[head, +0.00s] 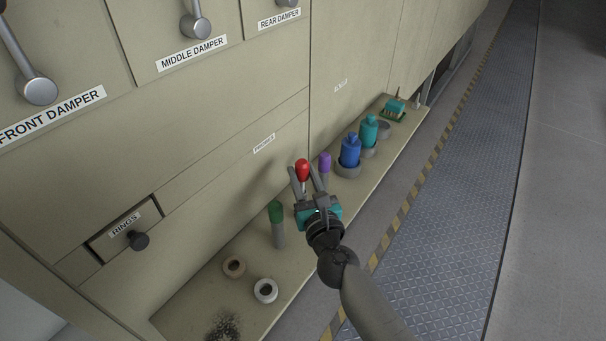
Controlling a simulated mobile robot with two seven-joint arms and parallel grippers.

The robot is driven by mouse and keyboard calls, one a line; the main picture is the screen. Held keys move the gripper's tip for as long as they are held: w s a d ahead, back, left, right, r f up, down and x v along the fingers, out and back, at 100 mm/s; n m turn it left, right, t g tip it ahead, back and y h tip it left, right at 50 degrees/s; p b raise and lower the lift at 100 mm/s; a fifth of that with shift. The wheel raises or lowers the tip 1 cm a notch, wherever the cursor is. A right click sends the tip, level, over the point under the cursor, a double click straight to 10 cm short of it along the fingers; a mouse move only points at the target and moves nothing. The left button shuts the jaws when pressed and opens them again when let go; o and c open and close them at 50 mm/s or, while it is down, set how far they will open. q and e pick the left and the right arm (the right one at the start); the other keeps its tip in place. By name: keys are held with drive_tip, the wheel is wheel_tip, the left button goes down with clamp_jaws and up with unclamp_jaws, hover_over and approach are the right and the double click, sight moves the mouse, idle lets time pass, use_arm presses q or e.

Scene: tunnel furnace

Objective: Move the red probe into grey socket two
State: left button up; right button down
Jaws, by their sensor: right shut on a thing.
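The red probe (302,169) shows its rounded red top between the fingers of my right gripper (306,180), which is shut on it above the shelf. Its lower part is mostly hidden by the gripper. A green-topped probe (276,212) stands upright on a grey lower part (279,236) left of the gripper. A purple-topped probe (325,161) stands on a similar grey part just right of it. I cannot tell whether these grey parts are sockets, and no socket number is readable. My left gripper is out of view.
A tan ring (234,266) and a pale ring (266,290) lie on the shelf (207,288) near a dark burnt patch (223,327). The panel wall (220,120) rises behind.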

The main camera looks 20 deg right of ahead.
sight(303, 189)
drive_tip(key=shift+f+b, duration=1.5)
drive_tip(key=shift+f, duration=0.15)
drive_tip(key=shift+f, duration=0.15)
drive_tip(key=shift+f+b, duration=0.35)
drive_tip(key=shift+b, duration=0.15)
drive_tip(key=shift+c, duration=2.3)
unclamp_jaws()
drive_tip(key=s, duration=0.7)
drive_tip(key=shift+b, duration=0.4)
